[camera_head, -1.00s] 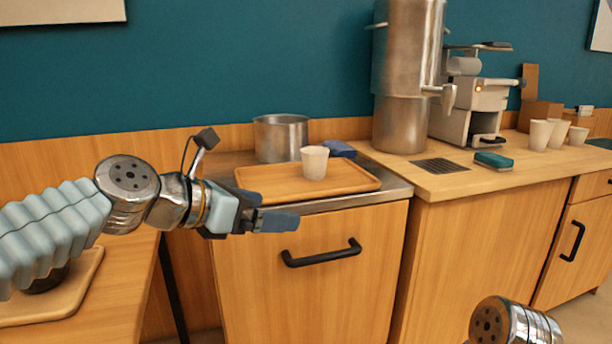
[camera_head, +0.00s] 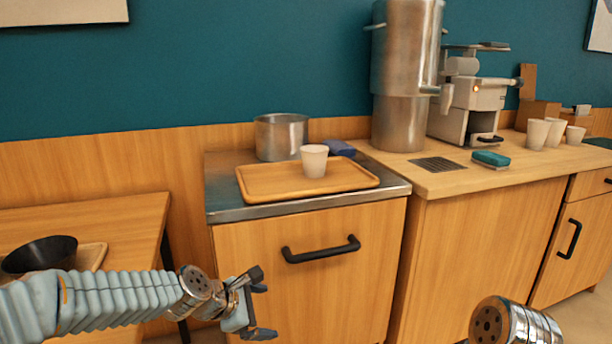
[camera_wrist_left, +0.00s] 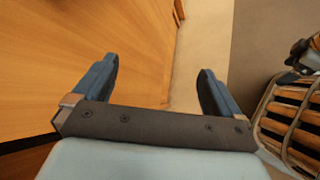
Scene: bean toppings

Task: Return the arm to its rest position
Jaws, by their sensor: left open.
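My left arm comes in from the lower left in the head view. Its gripper (camera_head: 262,304) hangs low in front of the cabinet with the black handle, below the counter top. In the left wrist view the two blue fingers of the left gripper (camera_wrist_left: 158,88) are spread apart with nothing between them; the cabinet front and the floor show beyond. Part of my right arm shows at the bottom right of the head view, but its gripper is out of the picture.
A wooden tray (camera_head: 262,190) with a white cup (camera_head: 314,161) sits on the metal counter top (camera_head: 222,207), in front of a steel pot (camera_head: 281,137). The cabinet front (camera_head: 300,285) is close to the left gripper.

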